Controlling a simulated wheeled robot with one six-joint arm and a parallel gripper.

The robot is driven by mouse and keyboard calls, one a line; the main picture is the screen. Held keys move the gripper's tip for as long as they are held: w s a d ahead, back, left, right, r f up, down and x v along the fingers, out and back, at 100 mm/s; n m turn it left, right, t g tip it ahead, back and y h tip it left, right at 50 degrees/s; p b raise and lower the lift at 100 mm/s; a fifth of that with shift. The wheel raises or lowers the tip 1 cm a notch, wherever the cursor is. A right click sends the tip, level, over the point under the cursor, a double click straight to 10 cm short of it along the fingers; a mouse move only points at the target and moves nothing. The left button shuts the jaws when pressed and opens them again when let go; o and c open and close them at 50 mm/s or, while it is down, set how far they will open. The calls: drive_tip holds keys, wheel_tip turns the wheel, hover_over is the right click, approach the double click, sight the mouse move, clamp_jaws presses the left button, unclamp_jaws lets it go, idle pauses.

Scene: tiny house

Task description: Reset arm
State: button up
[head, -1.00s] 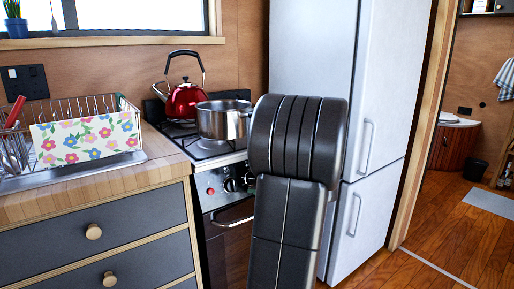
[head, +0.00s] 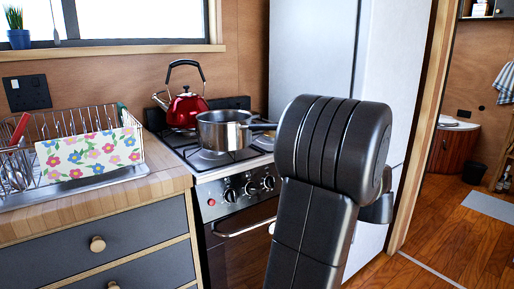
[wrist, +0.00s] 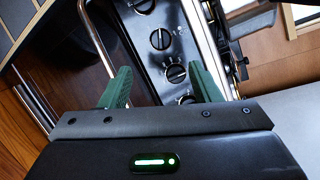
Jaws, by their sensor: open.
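My arm shows in the head view, with its dark links in front of the fridge and the right side of the stove. My gripper (wrist: 165,88) shows in the wrist view, with two green fingers apart and nothing between them. Beyond the fingers is the stove's front panel with its black knobs (wrist: 176,73), seen tilted. The gripper's fingers are hidden in the head view.
A steel pot (head: 222,131) and a red kettle (head: 187,108) stand on the stove (head: 245,205). A dish rack (head: 70,130) is on the left counter (head: 105,198). The white fridge (head: 312,50) is behind my arm. A doorway with wooden floor (head: 440,235) opens at the right.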

sight(255, 189)
drive_tip(key=b+x, duration=0.4)
drive_tip(key=x, duration=0.9)
drive_tip(key=shift+w+a+f, duration=0.2)
drive_tip(key=shift+r+m+p, duration=0.2)
drive_tip(key=shift+m+p, duration=0.15)
drive_tip(key=shift+m, duration=0.25)
drive_tip(key=m+t+p, duration=0.1)
drive_tip(key=m, duration=0.2)
drive_tip(key=m+t+p, duration=0.1)
drive_tip(key=m, duration=0.2)
drive_tip(key=shift+d+t, duration=0.1)
drive_tip(key=shift+t, duration=0.2)
drive_tip(key=m+t+p, duration=0.1)
drive_tip(key=m, duration=0.2)
drive_tip(key=m+t+h+p, duration=0.1)
drive_tip(key=m, duration=0.2)
drive_tip(key=m+h+p, duration=0.1)
drive_tip(key=m, duration=0.2)
drive_tip(key=shift+r+t+p, duration=0.15)
drive_tip(key=shift+t+p, duration=0.2)
drive_tip(key=shift+t, duration=0.05)
drive_tip(key=shift+v, duration=1.85)
